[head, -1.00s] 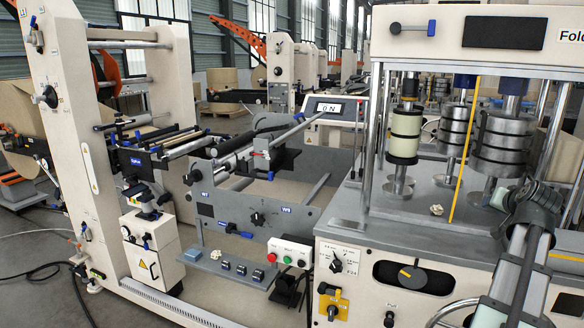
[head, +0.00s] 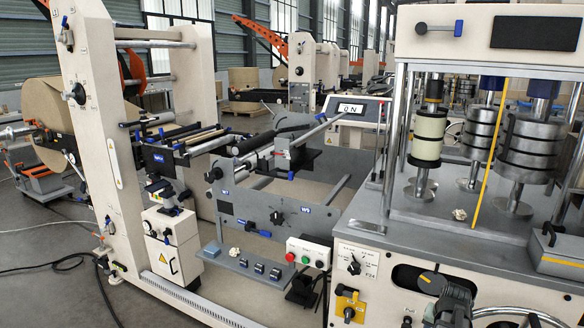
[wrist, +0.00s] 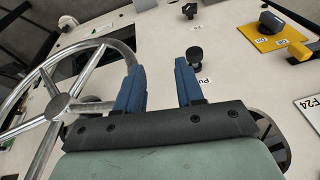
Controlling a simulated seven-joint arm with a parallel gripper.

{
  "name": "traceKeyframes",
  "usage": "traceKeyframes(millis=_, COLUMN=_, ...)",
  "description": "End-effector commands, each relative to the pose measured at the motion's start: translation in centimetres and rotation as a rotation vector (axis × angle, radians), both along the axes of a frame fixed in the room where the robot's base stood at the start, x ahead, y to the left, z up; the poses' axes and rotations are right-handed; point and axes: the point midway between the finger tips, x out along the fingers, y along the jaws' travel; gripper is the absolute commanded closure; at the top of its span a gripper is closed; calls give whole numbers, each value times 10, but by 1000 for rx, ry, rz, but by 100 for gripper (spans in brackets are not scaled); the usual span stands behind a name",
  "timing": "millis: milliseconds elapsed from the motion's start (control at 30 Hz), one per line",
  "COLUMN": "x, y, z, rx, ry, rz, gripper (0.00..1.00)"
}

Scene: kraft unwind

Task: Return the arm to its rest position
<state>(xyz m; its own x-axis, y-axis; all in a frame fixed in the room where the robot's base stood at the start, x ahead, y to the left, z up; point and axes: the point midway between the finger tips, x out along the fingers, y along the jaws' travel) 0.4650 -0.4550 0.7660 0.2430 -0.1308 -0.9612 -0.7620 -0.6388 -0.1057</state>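My gripper shows in the wrist view (wrist: 162,78), with its two blue fingers apart and nothing between them. It faces the pale front panel (wrist: 225,95) of the machine, near a black knob (wrist: 194,54).
A metal handwheel (wrist: 57,107) is close to the left of my gripper in the wrist view. A yellow plate with a black knob (wrist: 271,22) is at the upper right. Steel roller stacks (head: 528,150) stand on the machine's top. Open floor (head: 45,250) lies at the left.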

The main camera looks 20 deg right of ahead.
Motion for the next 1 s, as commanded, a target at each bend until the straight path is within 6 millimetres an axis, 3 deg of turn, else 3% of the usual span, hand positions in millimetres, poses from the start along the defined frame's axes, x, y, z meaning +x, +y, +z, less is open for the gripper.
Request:
traceKeyframes(millis=100, x=-1, y=37, z=-40, rx=37, ry=68, rz=52, gripper=63)
traceKeyframes(millis=467, x=-15, y=141, z=-138, rx=125, ry=248, rz=208, gripper=63)
traceKeyframes(millis=767, x=-44, y=230, z=-206, rx=194, ry=388, rz=346, gripper=63)
traceKeyframes(millis=1000, x=-81, y=300, z=-251, rx=249, ry=498, rz=456, gripper=63)
